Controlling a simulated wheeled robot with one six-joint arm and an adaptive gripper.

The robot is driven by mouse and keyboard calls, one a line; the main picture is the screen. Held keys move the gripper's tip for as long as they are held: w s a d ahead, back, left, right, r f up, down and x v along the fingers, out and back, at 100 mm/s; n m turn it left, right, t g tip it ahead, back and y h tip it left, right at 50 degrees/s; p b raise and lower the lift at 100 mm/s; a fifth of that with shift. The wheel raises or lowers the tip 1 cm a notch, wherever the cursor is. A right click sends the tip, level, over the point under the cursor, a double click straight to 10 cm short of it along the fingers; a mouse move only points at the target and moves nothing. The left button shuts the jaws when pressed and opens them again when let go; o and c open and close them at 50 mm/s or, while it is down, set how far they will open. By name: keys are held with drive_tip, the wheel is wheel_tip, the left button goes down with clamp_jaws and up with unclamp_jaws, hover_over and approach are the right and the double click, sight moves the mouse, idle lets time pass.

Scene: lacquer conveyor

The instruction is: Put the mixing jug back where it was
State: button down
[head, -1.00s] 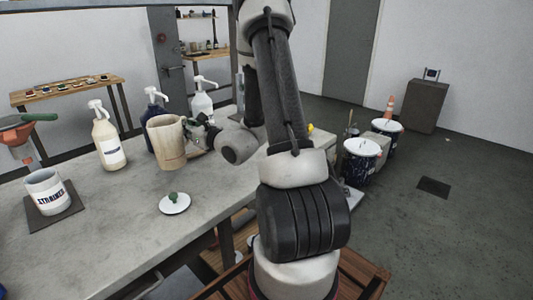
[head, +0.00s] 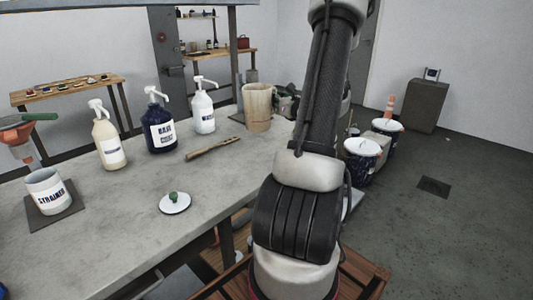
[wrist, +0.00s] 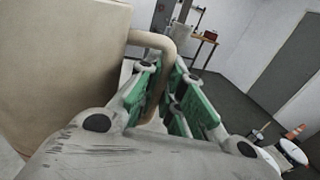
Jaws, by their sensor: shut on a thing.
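The mixing jug (head: 257,107) is a beige, stained jug near the bench's far right edge in the head view. It is upright; I cannot tell whether its base touches the bench. It fills the left of the wrist view (wrist: 60,65), its curved handle (wrist: 158,75) between the green-padded fingers. My gripper (wrist: 165,92) is shut on the handle, at the jug's right side. In the head view my gripper (head: 284,101) is partly hidden by my arm.
On the bench (head: 120,215) stand a cream pump bottle (head: 110,146), a dark blue one (head: 160,132) and a white one (head: 204,112). The front middle is clear.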

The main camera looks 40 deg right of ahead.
drive_tip(key=shift+n+y, duration=0.4)
drive_tip(key=shift+y, duration=0.2)
drive_tip(key=f, duration=0.3)
drive_tip(key=s+d+f, duration=0.1)
drive_tip(key=f, duration=0.2)
drive_tip(key=d+f, duration=0.1)
drive_tip(key=f, duration=0.3)
drive_tip(key=shift+s+d+f, duration=0.1)
drive_tip(key=shift+s+d, duration=0.05)
drive_tip(key=shift+s, duration=0.1)
drive_tip(key=shift+f, duration=0.1)
drive_tip(key=c, duration=1.6)
unclamp_jaws()
drive_tip(key=shift+o, duration=0.2)
